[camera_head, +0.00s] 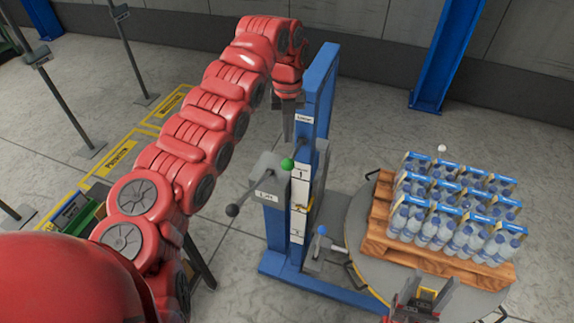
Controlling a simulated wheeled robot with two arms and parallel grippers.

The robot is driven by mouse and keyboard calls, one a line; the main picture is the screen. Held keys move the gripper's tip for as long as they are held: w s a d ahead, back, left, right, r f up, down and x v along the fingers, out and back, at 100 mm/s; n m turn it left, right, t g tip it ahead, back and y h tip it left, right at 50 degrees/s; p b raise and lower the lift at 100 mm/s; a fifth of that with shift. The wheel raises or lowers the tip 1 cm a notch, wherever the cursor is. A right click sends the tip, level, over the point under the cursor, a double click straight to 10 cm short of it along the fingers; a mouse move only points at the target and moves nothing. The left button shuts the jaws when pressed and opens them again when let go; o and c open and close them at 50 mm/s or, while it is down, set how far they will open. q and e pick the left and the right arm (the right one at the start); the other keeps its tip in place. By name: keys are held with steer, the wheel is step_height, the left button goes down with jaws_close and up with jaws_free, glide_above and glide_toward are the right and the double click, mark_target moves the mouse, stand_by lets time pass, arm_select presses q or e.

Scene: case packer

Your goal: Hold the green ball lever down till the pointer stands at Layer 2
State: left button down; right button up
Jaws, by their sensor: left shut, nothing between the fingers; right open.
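The green ball lever (287,164) sticks up from a grey box (268,180) on the blue column. My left gripper (288,138) points down, shut and empty, just above the green ball; a small gap seems to show, but contact is hard to judge. A white layer scale (300,188) runs down the column, its digits too small to read surely. A yellowish pointer (307,207) seems to stand between its upper and lower panels. My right gripper (425,296) is open at the bottom edge, in front of the pallet.
A black ball lever (233,210) juts left from the grey box, and a blue ball lever (321,230) stands right of the column. A wooden pallet (450,262) with several shrink-wrapped bottle packs (440,232) rests on a round turntable (357,225).

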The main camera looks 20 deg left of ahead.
mark_target(295, 152)
arm_select(q)
steer(key=shift+f, duration=0.1)
stand_by(0.3)
steer(key=shift+f+b, duration=0.4)
steer(key=shift+f, duration=0.15)
steer(key=f, duration=0.1)
steer(key=f+b, duration=0.1)
steer(key=f, duration=0.2)
steer(key=shift+s+f+b, duration=0.25)
steer(key=shift+f+b, duration=0.05)
steer(key=shift+f, duration=0.1)
steer(key=shift+s+d+f, duration=0.1)
steer(key=shift+f, duration=0.35)
